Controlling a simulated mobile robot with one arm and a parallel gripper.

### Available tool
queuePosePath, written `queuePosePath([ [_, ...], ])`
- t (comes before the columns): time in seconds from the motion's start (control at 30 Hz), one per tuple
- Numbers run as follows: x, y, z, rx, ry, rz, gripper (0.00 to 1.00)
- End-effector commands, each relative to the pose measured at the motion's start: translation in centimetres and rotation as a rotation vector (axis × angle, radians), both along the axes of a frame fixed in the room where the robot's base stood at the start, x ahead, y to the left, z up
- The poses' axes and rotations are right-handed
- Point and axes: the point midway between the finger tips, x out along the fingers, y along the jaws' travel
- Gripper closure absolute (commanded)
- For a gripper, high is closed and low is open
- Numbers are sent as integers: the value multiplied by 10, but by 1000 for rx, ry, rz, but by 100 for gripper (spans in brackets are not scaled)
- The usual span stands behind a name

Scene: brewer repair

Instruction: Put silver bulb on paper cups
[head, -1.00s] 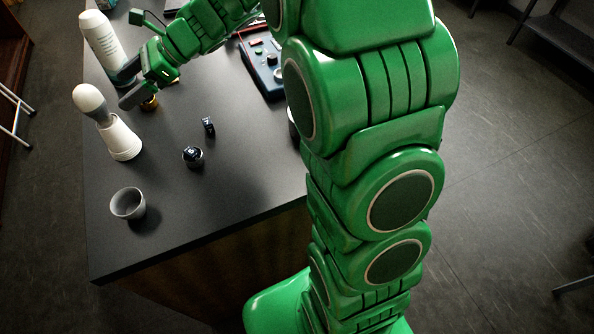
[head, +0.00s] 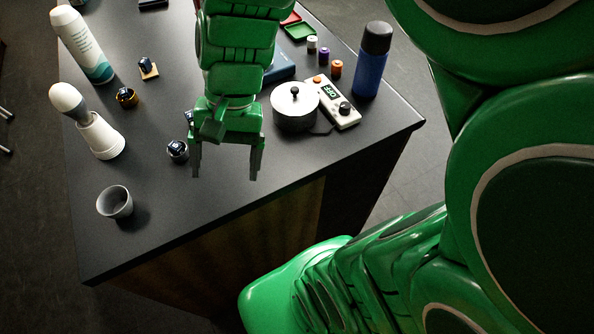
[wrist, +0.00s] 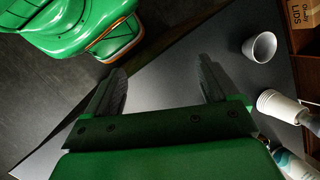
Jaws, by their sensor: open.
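The silver bulb (head: 68,100), with a pale rounded head and a grey neck, appears to rest neck-down on the narrow top of the paper cups (head: 105,142), a white upside-down stack. The exact contact is hard to see. My gripper (head: 226,170) is open and empty, pointing down near the table's front edge, well to the right of the cups. In the wrist view my gripper (wrist: 162,82) has nothing between its fingers.
A grey cup (head: 114,203) stands in front of the paper cups. A white bottle (head: 80,45) stands behind them. A dark pod in a holder (head: 177,151) is left of my gripper. A silver pot (head: 295,105), a white scale (head: 337,103) and a blue flask (head: 371,62) stand right.

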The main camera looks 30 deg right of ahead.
Motion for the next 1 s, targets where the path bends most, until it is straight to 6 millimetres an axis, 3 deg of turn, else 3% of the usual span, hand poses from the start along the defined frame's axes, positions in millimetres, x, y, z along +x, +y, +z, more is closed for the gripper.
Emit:
queuePosePath([
  [0.2,-45,-49,-3,-143,-77,223,12],
  [0.43,-71,-85,-3,-244,-114,378,12],
  [1.0,-76,-93,-3,-265,-118,411,12],
])
